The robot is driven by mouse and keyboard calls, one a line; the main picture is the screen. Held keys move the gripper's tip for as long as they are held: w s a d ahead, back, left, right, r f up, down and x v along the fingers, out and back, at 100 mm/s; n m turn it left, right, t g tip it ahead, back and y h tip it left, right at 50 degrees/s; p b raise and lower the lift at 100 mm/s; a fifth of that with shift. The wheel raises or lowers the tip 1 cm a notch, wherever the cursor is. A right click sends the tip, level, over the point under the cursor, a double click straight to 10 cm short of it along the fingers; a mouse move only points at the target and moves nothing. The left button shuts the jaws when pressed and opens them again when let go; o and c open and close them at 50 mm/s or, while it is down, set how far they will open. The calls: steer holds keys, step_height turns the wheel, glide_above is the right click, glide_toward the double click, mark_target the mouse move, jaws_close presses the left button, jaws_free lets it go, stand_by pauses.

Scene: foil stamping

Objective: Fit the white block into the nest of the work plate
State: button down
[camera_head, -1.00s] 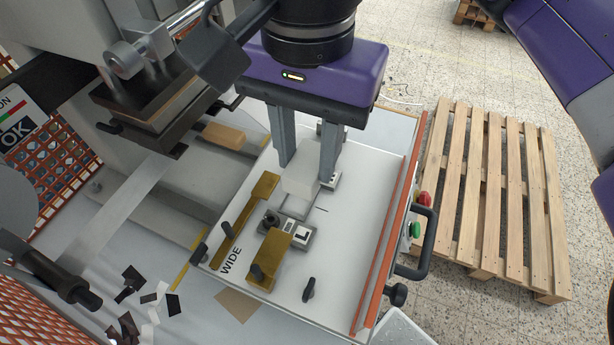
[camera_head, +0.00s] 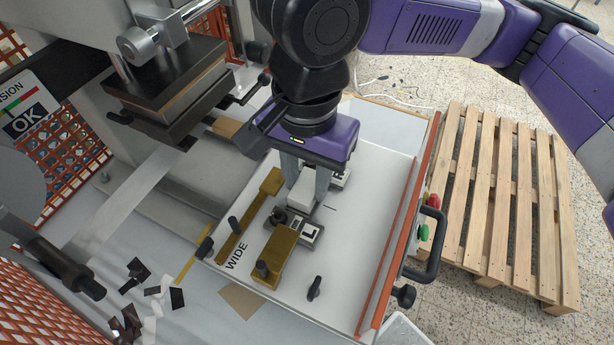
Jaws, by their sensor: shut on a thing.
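My gripper (camera_head: 306,192) is shut on the white block (camera_head: 302,193), with one finger on each side of it. The block is low over the work plate (camera_head: 345,240), just behind the small grey fixture marked L (camera_head: 303,231). A brass bar (camera_head: 246,218) lies to the left of the block and a brass block (camera_head: 275,257) lies in front. The nest's floor and the block's underside are hidden, so I cannot tell whether the block is seated.
The press head (camera_head: 165,90) overhangs at upper left. Black clamp knobs (camera_head: 314,288) stand on the plate. A red rail (camera_head: 398,230) and a black handle (camera_head: 428,245) line the right side. Foil scraps (camera_head: 140,295) lie at lower left. The plate's right part is clear.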

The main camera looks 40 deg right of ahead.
mark_target(307, 186)
steer(key=shift+f, duration=0.3)
steer(key=c, duration=1.3)
jaws_free()
steer(key=shift+r, duration=0.1)
step_height(307, 186, up, 12)
steer(key=shift+p, duration=0.3)
